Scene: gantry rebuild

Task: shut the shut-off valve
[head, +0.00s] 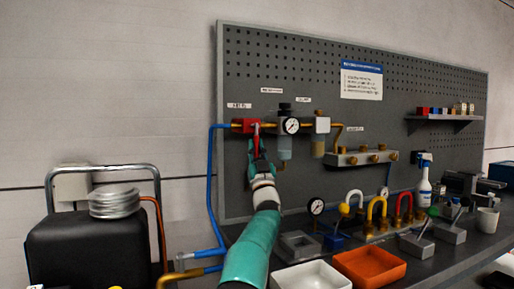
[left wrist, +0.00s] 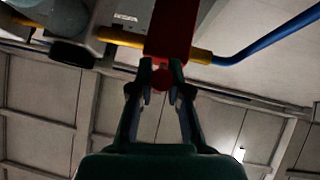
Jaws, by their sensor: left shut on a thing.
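The shut-off valve (head: 240,126) is a red body at the left end of the pipe run on the grey pegboard, where a blue pipe joins it. Its red lever (head: 256,134) points down in the head view. My left gripper (head: 258,148) is shut on the lever's lower end. In the left wrist view the red lever (left wrist: 172,28) comes down from above, and my left fingertips (left wrist: 160,72) close around its end. Part of the lever is hidden by the fingers. My right gripper is in neither view.
A pressure gauge (head: 291,126) and filter bowls sit right of the valve. A blue pipe (head: 210,185) runs down at left. Below are a white tray (head: 312,275), an orange tray (head: 371,268) and several fittings on the bench. A black compressor (head: 90,245) stands at left.

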